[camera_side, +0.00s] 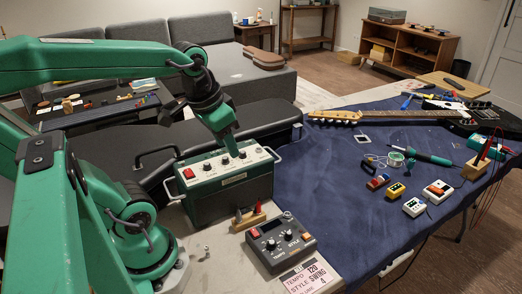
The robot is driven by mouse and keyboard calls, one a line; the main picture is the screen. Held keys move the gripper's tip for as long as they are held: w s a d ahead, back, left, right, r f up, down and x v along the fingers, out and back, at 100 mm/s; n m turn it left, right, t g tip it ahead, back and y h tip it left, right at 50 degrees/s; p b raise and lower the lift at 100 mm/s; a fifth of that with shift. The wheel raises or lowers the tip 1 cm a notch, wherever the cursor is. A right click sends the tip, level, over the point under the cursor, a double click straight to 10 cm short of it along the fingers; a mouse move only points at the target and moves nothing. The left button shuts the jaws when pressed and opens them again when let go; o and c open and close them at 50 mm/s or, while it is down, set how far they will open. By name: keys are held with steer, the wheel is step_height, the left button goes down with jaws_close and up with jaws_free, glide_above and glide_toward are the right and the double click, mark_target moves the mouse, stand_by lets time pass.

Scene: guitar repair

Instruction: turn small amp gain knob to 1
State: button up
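The small amp (228,190) is a dark green box with a pale top panel, standing at the left edge of the blue-covered table. Its panel carries a red switch at the left and a row of small dark knobs (241,154). My gripper (228,150) points down from above at the panel, with its green tip at or just above the knob row. I cannot tell whether it touches a knob. The fingers are too small to show a gap, and the knob below them is partly hidden. The knob markings are not readable.
A grey drum-machine-like box (281,243) with knobs and a wooden block with red and dark pieces (248,218) stand in front of the amp. A guitar (400,117), soldering iron (420,155) and several small pedals (414,207) lie to the right. Blue cloth (325,190) is bare between.

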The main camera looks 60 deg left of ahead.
mark_target(207, 164)
steer(key=a+g, duration=0.1)
steer(key=a, duration=0.1)
steer(key=s+a+n+g, duration=0.1)
steer(key=a, duration=0.2)
steer(key=s+a+f+n+g, duration=0.1)
steer(key=a, duration=0.2)
steer(key=shift+g+h, duration=0.3)
steer(key=shift+f, duration=0.1)
steer(key=shift+f, duration=3.85)
jaws_close()
